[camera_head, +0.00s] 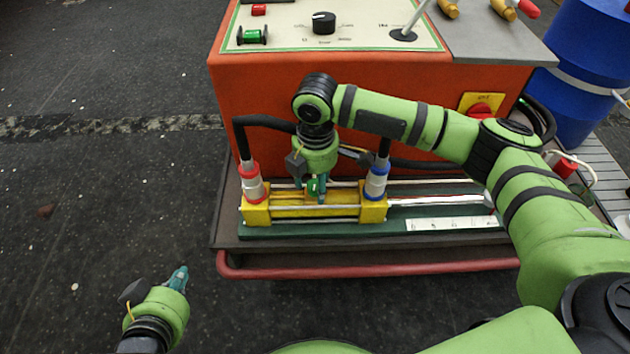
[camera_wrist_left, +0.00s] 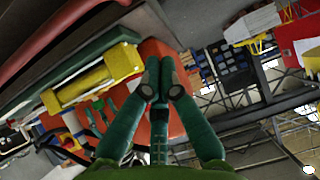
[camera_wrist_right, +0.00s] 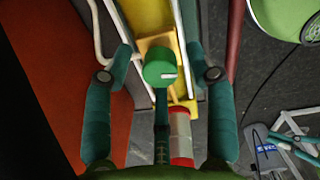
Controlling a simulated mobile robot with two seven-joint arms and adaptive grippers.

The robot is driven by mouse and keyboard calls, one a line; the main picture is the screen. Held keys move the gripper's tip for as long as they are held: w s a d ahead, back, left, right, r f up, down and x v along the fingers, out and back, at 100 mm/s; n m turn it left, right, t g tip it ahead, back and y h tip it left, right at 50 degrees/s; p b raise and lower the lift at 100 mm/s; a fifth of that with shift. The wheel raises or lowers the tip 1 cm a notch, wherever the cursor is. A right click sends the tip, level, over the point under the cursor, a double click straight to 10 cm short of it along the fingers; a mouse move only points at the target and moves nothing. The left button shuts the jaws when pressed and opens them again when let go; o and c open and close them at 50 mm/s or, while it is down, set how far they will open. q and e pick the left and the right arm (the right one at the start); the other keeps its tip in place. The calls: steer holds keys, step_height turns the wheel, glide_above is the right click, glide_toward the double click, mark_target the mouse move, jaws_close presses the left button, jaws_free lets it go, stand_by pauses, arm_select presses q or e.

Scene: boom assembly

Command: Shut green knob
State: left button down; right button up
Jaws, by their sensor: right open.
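The green knob (camera_wrist_right: 159,67) is a round cap with a small pale mark, on the yellow boom cylinder (camera_head: 290,211). In the head view the knob (camera_head: 313,187) is partly covered by my right gripper (camera_head: 318,190). My right gripper points down at the cylinder. In the right wrist view its two fingers (camera_wrist_right: 159,60) are spread, one on each side of the knob, with visible gaps, and hold nothing. My left gripper (camera_head: 179,277) is low at the left, away from the cylinder; its fingertips (camera_wrist_left: 163,82) are together with nothing between them.
The cylinder lies on a green base (camera_head: 450,231) before an orange cabinet (camera_head: 250,110). A red-and-white fitting (camera_head: 252,182) and a blue-and-white fitting (camera_head: 377,180) with black hoses stand at its ends. A red rail (camera_head: 370,266) runs along the front. Floor at left is clear.

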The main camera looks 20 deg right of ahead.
jaws_close()
arm_select(q)
steer(key=s+a+f+g+y+p, duration=0.2)
steer(key=s+a+f+g+p, duration=0.15)
steer(key=s+f+g, duration=0.5)
arm_select(e)
steer(key=shift+s+r+m+b, duration=0.1)
steer(key=shift+m+b, duration=0.4)
steer(key=m+p, duration=0.1)
steer(key=p, duration=0.2)
steer(key=shift+p, duration=0.35)
steer(key=m+p, duration=0.2)
steer(key=p, duration=0.2)
steer(key=shift+s, duration=0.1)
steer(key=m+p, duration=0.2)
steer(key=p, duration=0.1)
arm_select(q)
step_height(320, 180, down, 16)
steer(key=s+a+t+p, duration=0.2)
steer(key=t, duration=0.1)
steer(key=shift+a+f+h, duration=0.2)
steer(key=shift+h, duration=0.1)
arm_select(e)
steer(key=shift+m, duration=0.9)
arm_select(q)
steer(key=shift+t+p, duration=0.25)
steer(key=shift+p, duration=0.05)
arm_select(e)
steer(key=shift+f, duration=0.2)
